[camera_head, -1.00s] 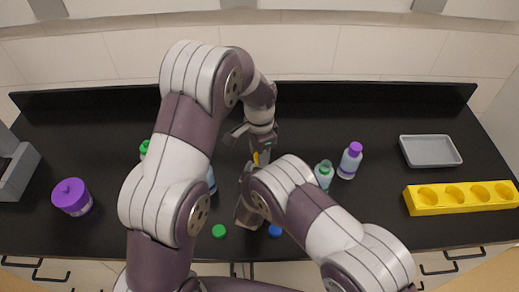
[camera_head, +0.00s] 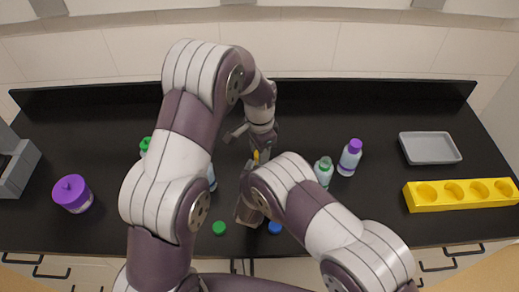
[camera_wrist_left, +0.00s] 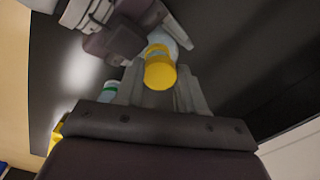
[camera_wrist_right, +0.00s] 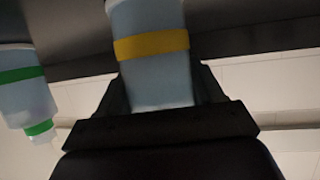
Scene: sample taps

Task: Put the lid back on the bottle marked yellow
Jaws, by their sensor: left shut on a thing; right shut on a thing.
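The yellow lid (camera_wrist_left: 160,72) is between the fingers of my left gripper (camera_wrist_left: 160,90), which is shut on it. The bottle with a yellow band (camera_wrist_right: 152,45) is between the fingers of my right gripper (camera_wrist_right: 158,95), which is shut on it. In the left wrist view a pale bottle part (camera_wrist_left: 168,38) shows right behind the lid; I cannot tell whether the lid is seated on it. In the head view my left gripper (camera_head: 258,148) is over the middle of the counter, with a bit of yellow below it. My right arm hides most of the bottle there.
A loose green lid (camera_head: 219,228) and blue lid (camera_head: 275,228) lie near the front edge. A purple-capped bottle (camera_head: 350,160) and a green-marked bottle (camera_head: 323,172) stand to the right. A yellow rack (camera_head: 460,196), grey tray (camera_head: 430,148) and purple jar (camera_head: 72,194) are farther out.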

